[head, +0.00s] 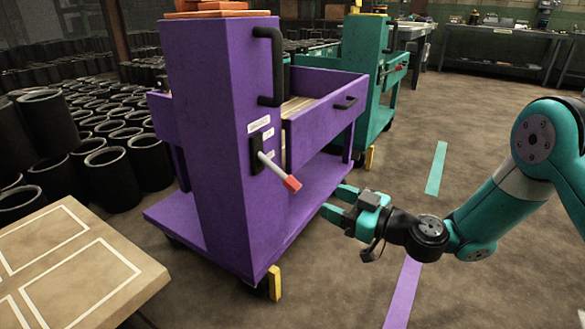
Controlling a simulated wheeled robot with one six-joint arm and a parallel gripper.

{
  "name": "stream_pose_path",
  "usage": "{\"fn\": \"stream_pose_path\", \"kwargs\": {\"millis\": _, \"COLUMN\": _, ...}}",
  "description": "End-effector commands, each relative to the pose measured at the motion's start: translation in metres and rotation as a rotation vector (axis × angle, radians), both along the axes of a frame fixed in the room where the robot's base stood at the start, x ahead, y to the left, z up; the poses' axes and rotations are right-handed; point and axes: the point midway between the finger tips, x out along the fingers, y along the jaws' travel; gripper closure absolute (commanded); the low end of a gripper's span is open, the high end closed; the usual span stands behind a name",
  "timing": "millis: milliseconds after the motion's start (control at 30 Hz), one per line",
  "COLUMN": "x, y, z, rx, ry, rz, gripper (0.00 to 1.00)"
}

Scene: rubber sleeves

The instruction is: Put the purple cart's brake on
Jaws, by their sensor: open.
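The purple cart (222,150) stands upright in the middle-left of the head view. On its front column is a brake lever (272,167), a grey rod with a red tip (292,183), slanting down to the right from a dark plate with small white labels (263,140). My gripper (335,203) is open and empty. It is to the right of the red tip and a little lower in the picture, apart from it, with its fingers pointing left toward the cart. The label text is too small to read.
A teal cart (365,60) with its own red-tipped lever stands behind. Black rubber sleeves (112,175) crowd the left floor. A tan board with white outlines (75,265) is at lower left. Floor strips, purple (403,290) and teal (436,168), lie on open floor at right.

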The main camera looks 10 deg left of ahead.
Motion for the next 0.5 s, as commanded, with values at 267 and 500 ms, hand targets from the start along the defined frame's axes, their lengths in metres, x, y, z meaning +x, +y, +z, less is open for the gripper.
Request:
{"fn": "stream_pose_path", "kwargs": {"millis": 267, "x": 0.008, "y": 0.013, "z": 0.008, "rx": -0.001, "ry": 0.003, "rz": 0.002, "gripper": 0.43}}
{"fn": "stream_pose_path", "kwargs": {"millis": 500, "x": 0.011, "y": 0.022, "z": 0.008, "rx": -0.002, "ry": 0.002, "rz": 0.001, "gripper": 0.43}}
